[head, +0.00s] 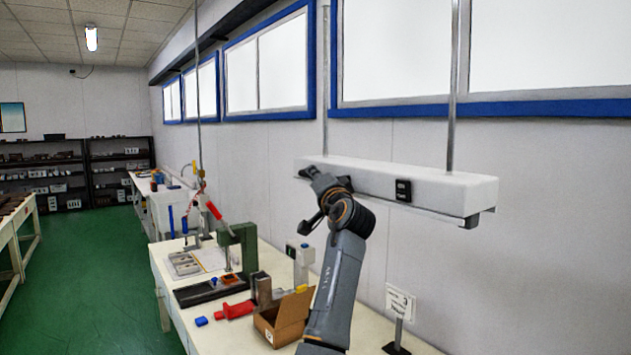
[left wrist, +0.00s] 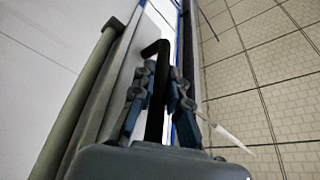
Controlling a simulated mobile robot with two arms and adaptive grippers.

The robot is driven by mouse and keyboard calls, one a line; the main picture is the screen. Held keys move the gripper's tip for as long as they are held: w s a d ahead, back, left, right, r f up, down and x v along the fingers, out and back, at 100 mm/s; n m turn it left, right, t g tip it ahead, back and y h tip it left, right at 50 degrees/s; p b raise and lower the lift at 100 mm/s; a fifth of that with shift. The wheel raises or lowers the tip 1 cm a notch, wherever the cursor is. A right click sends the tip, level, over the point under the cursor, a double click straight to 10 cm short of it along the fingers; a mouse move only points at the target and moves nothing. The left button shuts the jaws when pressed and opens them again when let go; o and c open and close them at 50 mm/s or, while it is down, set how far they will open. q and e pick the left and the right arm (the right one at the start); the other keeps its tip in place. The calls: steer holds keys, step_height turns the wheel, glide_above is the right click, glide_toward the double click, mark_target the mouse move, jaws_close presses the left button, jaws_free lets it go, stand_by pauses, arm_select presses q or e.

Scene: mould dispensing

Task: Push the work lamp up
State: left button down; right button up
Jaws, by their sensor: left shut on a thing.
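The work lamp (head: 420,180) is a long white box hanging level from two thin metal rods in front of the wall, with a small black switch (head: 403,190) on its front. My left gripper (head: 318,190) is at the lamp's left end, near its lower edge. In the left wrist view, the fingers (left wrist: 160,85) are closed around a dark bent bar (left wrist: 155,115), which looks like the lamp's handle. My arm and gripper hide part of the lamp's left end in the head view. My right gripper is not in view.
Below the lamp is a workbench (head: 250,335) with a green press (head: 245,245), an open cardboard box (head: 283,318), a red tool (head: 236,310) and a sign on a stand (head: 400,303). Blue-framed windows (head: 480,108) line the wall above. Green floor lies open at left.

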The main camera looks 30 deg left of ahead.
arm_select(q)
steer(key=shift+s+r, duration=0.2)
steer(key=shift+r, duration=0.35)
steer(key=c, duration=1.5)
jaws_free()
steer(key=shift+c, duration=0.2)
steer(key=shift+o, duration=1)
steer(key=shift+w+a+f, duration=0.1)
steer(key=shift+w, duration=0.05)
steer(key=shift+f, duration=0.2)
steer(key=shift+s+d+f, duration=0.15)
steer(key=shift+s+d, duration=0.1)
steer(key=shift+d, duration=0.15)
steer(key=v, duration=1.1)
steer(key=shift+a, duration=0.1)
